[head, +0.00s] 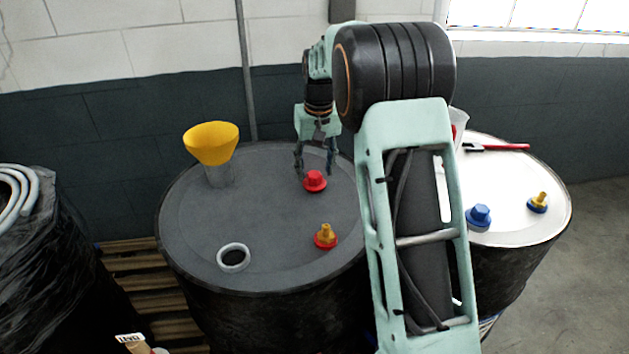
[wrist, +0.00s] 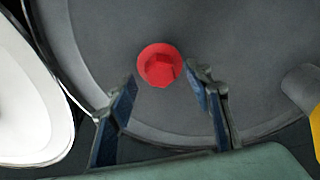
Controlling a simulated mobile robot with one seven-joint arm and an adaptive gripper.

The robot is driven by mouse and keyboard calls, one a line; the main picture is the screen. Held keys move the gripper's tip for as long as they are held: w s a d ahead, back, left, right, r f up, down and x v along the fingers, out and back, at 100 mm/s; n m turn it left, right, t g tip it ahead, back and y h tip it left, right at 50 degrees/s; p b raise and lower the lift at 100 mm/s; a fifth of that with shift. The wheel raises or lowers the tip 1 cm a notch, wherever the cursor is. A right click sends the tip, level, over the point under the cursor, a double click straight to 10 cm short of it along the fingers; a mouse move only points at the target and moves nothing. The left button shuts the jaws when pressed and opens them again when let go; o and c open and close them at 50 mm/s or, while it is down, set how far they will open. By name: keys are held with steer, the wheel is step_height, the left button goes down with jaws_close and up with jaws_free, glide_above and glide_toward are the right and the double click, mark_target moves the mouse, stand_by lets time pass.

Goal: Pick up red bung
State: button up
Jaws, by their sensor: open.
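The red bung (head: 315,181) lies on the dark grey drum lid (head: 270,200), right of the lid's middle in the head view. It has a wide round base and a narrower raised top. My gripper (head: 315,172) is open and points down just above and behind the bung. In the wrist view the red bung (wrist: 159,66) shows whole, just past the fingertips and roughly between their lines. The two fingers of my gripper (wrist: 161,75) stand apart with nothing between them. No contact with the bung is visible.
On the same lid are a yellow funnel (head: 211,145), a grey ring opening (head: 233,257) and a red-and-brass fitting (head: 325,236). A white-topped drum (head: 520,215) at right holds a blue bung (head: 479,215), a blue-and-brass fitting (head: 538,202) and a red-handled tool (head: 500,147).

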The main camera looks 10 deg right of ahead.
steer(key=shift+w+f, duration=0.1)
steer(key=shift+f, duration=0.55)
steer(key=c, duration=1.2)
steer(key=shift+r, duration=0.1)
